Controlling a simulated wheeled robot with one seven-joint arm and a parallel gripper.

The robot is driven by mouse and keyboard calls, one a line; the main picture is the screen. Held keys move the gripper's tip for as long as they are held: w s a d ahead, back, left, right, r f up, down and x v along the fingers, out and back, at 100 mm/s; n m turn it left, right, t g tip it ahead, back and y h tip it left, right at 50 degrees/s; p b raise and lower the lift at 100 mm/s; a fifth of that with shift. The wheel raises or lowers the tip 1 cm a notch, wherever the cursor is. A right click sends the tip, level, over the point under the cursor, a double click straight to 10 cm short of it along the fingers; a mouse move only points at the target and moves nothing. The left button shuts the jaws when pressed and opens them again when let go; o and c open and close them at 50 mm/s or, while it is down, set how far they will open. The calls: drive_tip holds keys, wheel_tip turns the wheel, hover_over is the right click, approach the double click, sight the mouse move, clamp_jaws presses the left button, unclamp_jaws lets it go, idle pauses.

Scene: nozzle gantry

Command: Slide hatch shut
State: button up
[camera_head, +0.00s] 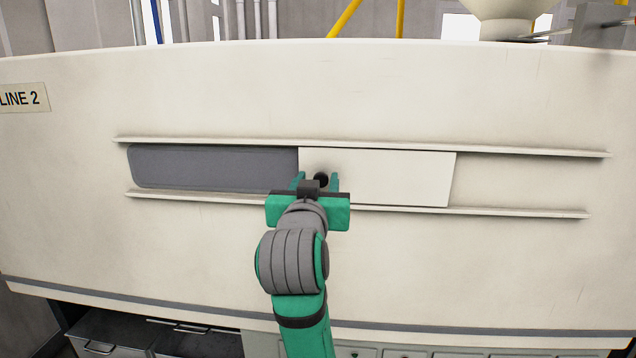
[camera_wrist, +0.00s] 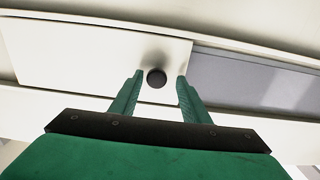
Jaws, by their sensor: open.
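The hatch (camera_head: 400,178) is a flat cream panel between two horizontal rails. It stands to the right of a dark grey opening (camera_head: 210,167), which is uncovered. A round black knob (camera_head: 321,179) is on the hatch near its left edge; it also shows in the wrist view (camera_wrist: 156,78). My gripper (camera_head: 318,182) is open, with its two green fingers at either side of the knob. In the wrist view the fingertips (camera_wrist: 159,76) have the knob between them, with a gap on each side. The hatch's left edge is partly hidden by my gripper.
The upper rail (camera_head: 540,150) and lower rail (camera_head: 530,213) stick out from the large cream wall and run past the hatch on both sides. A "LINE 2" sign (camera_head: 22,98) is at the left. Drawers (camera_head: 110,335) stand below the wall.

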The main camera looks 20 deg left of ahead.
drive_tip(key=shift+s, duration=0.1)
drive_tip(key=v, duration=1)
drive_tip(key=shift+s, duration=0.3)
